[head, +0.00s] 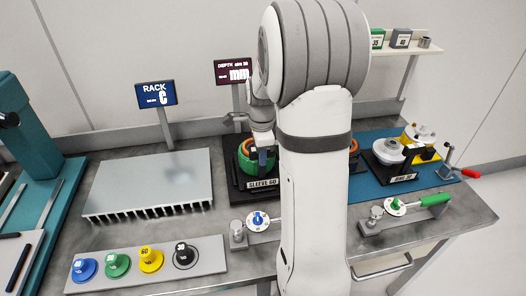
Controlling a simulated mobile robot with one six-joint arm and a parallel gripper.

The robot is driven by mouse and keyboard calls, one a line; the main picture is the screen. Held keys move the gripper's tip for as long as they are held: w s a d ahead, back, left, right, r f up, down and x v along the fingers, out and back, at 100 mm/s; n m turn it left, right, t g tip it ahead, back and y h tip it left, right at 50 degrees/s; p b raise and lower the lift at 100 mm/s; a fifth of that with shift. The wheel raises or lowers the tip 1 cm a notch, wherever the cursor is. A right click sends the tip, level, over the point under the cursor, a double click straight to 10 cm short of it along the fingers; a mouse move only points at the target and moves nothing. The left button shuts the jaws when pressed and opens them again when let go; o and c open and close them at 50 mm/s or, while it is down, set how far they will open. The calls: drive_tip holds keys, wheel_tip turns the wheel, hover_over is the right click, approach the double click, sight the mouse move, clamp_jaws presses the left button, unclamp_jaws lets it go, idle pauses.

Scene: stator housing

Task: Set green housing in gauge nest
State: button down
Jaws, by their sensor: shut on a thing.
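The green housing (247,165) shows as a green ring-like body in a black fixture (240,190) labelled "SLEEVE 60", at the middle of the bench. My gripper (263,158) points down at the housing's right side and is shut on it, with the fingertips small and partly hard to see. The housing looks roughly upright; I cannot tell whether it is fully seated or slightly raised. My arm hides the right part of this fixture and an orange part (353,146) behind it. I cannot tell for certain which fixture is the gauge nest.
A silver finned rack (150,182) lies left, before the "RACK" display (156,94). A grey strip (212,254) holds several coloured knobs. A black fixture (395,182) and red-handled clamp (447,172) are right.

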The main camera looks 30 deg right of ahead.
drive_tip(key=shift+w, duration=0.1)
drive_tip(key=c, duration=1.7)
unclamp_jaws()
drive_tip(key=shift+f, duration=0.1)
drive_tip(key=shift+c, duration=0.2)
drive_tip(key=o, duration=0.4)
